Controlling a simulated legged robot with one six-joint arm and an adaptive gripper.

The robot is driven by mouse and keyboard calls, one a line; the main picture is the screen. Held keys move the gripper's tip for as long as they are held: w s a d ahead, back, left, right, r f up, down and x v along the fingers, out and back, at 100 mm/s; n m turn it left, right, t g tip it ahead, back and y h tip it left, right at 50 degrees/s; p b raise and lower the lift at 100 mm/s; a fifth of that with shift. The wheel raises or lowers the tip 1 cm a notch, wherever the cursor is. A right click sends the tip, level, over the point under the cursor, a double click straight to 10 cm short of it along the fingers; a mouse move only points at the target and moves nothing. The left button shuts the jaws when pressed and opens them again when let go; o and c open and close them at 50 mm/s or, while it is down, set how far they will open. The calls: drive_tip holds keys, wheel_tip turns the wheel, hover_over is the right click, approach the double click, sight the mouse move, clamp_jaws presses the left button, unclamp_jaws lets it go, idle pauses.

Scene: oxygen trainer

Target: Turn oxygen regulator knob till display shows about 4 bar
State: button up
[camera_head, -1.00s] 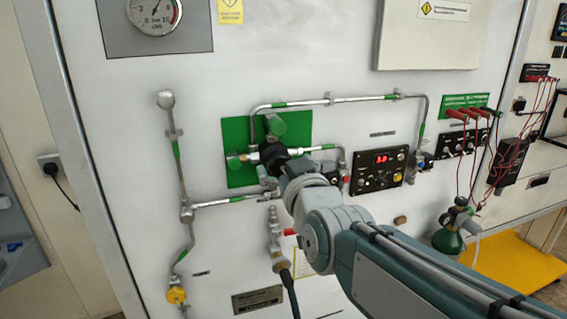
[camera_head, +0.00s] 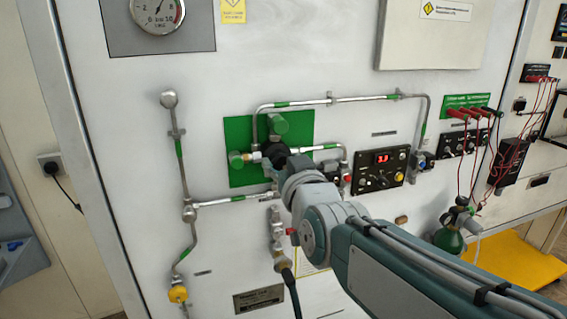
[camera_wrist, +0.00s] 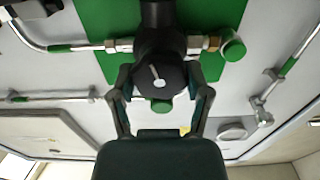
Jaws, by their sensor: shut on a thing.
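The oxygen regulator knob (camera_wrist: 160,80) is black and round with a white pointer mark, seen face-on in the wrist view. My gripper (camera_wrist: 161,88) has one finger on each side of the knob and is shut on it. In the head view my gripper (camera_head: 289,163) reaches the dark regulator (camera_head: 273,150) on the green plate (camera_head: 238,172) and covers most of the knob. The red display (camera_head: 382,158) sits to the right on a black panel. It reads a figure starting with 3; the last digit is too small to read surely.
Metal pipes (camera_head: 300,101) with green bands run around the regulator. A round gauge (camera_head: 157,10) is at the upper left. Red cables (camera_head: 477,140) and a green bottle (camera_head: 449,240) are at the right. A black hose (camera_head: 291,290) hangs below.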

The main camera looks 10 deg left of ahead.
drive_tip(key=shift+m, duration=0.3)
drive_tip(key=o, duration=1)
drive_tip(key=shift+w, duration=0.1)
drive_tip(key=shift+o, duration=0.9)
drive_tip(key=shift+a, duration=0.15)
drive_tip(key=shift+s+d, duration=0.3)
drive_tip(key=shift+s, duration=0.05)
drive_tip(key=v, duration=1.1)
